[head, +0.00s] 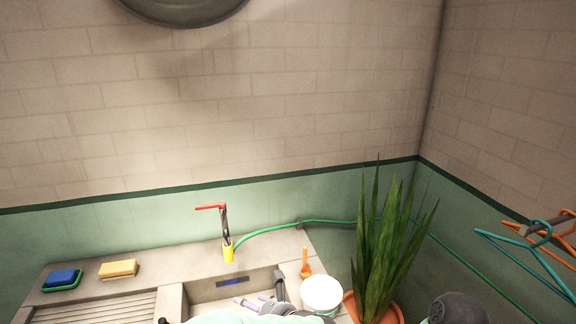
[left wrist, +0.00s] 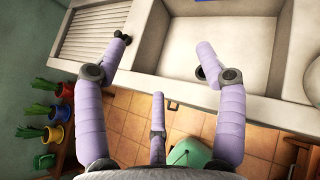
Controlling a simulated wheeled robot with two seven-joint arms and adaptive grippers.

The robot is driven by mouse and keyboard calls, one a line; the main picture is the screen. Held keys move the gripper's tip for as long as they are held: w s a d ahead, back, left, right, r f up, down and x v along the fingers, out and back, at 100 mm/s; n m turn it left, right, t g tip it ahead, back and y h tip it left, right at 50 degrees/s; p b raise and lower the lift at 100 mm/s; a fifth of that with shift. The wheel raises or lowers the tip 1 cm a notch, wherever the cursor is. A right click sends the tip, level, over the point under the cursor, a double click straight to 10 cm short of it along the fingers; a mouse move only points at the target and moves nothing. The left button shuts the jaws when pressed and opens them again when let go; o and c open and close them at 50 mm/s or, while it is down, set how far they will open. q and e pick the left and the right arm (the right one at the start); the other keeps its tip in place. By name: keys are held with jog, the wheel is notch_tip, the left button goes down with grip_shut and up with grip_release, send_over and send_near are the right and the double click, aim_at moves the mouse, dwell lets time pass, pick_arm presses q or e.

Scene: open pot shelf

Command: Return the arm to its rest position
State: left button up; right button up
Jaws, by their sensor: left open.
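My left gripper (left wrist: 160,62) is open in the left wrist view. Its lavender fingers are spread, with nothing between them, above the front edge of the sink counter (left wrist: 150,75). In the head view its lavender fingers (head: 248,303) show in part at the bottom, in front of the sink basin (head: 235,283). Most of my left arm is below the picture. My right gripper does not show in either view.
A sponge (head: 118,269) and blue block (head: 62,277) lie left. Hangers (head: 540,235) hang far right.

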pick_arm(q)
jog(key=s+f+n+g+h, duration=0.2)
jog(key=s+f+n+h, duration=0.2)
jog(key=s+f+n, duration=0.3)
jog(key=s+f+n+g+h, duration=0.3)
jog(key=s+f+n+h, duration=0.2)
jog(key=f+n, duration=0.7)
jog(key=s+a+f+n+g+h, duration=0.1)
jog(key=s+f+n+g+h, duration=0.2)
jog(key=s+f+n, duration=0.6)
notch_tip(320, 180, down, 9)
jog(key=shift+s+f+n+h, duration=0.1)
jog(key=shift+s+n+h, duration=0.25)
jog(key=shift+n+h, duration=0.25)
